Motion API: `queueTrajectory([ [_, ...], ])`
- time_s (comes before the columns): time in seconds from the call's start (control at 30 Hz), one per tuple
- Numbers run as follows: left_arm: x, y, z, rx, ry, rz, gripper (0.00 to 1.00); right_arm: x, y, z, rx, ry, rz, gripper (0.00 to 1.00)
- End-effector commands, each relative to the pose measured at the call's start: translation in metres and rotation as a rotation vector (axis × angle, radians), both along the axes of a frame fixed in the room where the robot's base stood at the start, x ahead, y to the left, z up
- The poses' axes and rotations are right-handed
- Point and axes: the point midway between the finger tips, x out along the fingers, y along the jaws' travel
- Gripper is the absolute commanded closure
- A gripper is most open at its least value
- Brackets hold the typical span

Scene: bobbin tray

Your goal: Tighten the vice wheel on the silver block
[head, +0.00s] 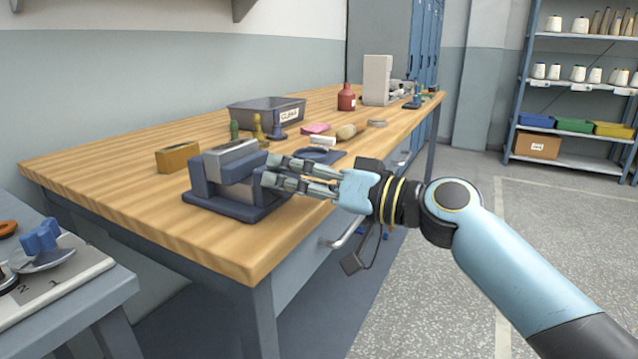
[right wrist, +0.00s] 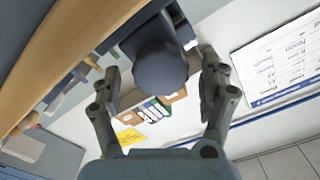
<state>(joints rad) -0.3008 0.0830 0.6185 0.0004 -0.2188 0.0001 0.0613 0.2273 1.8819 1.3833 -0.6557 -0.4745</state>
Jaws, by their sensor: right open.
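The blue vice (head: 205,190) stands near the front edge of the wooden bench in the head view. The silver block (head: 230,152) sits between its jaws; I cannot tell how firmly it is held. My right gripper (head: 270,172) is open at the vice's right side, its fingers pointing at it. In the right wrist view, a dark rounded part that looks like the vice wheel (right wrist: 160,68) lies between the open fingers (right wrist: 160,75), with gaps visible on both sides. My left gripper is not in view.
A brass-coloured block (head: 178,158) lies behind the vice. Spools, a grey bin (head: 265,108), a pink item (head: 315,128) and a red bottle (head: 346,98) stand farther back. A side table (head: 75,290) with a blue-handled item (head: 40,240) is at lower left.

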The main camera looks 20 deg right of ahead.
Motion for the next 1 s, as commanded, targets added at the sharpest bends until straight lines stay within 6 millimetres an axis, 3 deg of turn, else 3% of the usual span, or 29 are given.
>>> queueTrajectory([
  [0.4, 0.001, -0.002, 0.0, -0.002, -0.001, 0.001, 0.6, -0.07, -0.053, -0.002, -0.007, 0.007, 0.005, 0.22],
  [0.63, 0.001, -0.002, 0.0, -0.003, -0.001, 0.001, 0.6, -0.087, -0.067, -0.001, 0.0, 0.002, 0.002, 0.22],
  [1.0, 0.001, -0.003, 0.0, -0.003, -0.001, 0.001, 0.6, -0.09, -0.07, 0.0, 0.001, 0.002, 0.001, 0.22],
])
